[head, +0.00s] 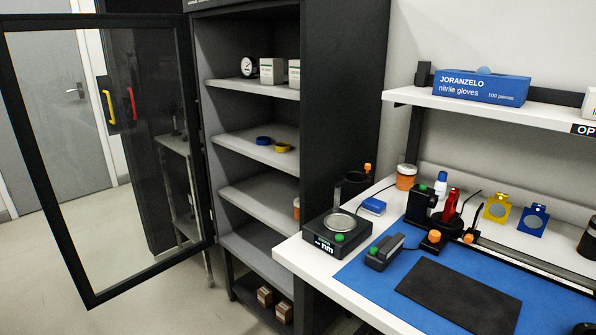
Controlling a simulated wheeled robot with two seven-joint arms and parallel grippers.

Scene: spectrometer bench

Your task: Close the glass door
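The glass door (42,170) has a black frame around a clear pane and stands wide open. It swings out to the left from the dark cabinet (345,110), with its hinge side along the cabinet's left front edge. The cabinet's open front shows its grey shelves. A yellow handle (106,99) and a red handle (131,103) show in the area of the pane; I cannot tell whether they are on the door or behind it. Neither of my grippers is in view.
Shelves hold a gauge (249,66), white boxes (271,71), and blue (263,140) and yellow rings (282,147), all inside the cabinet. The white bench (292,246) with instruments stands close at right. Floor below the door (150,315) is clear.

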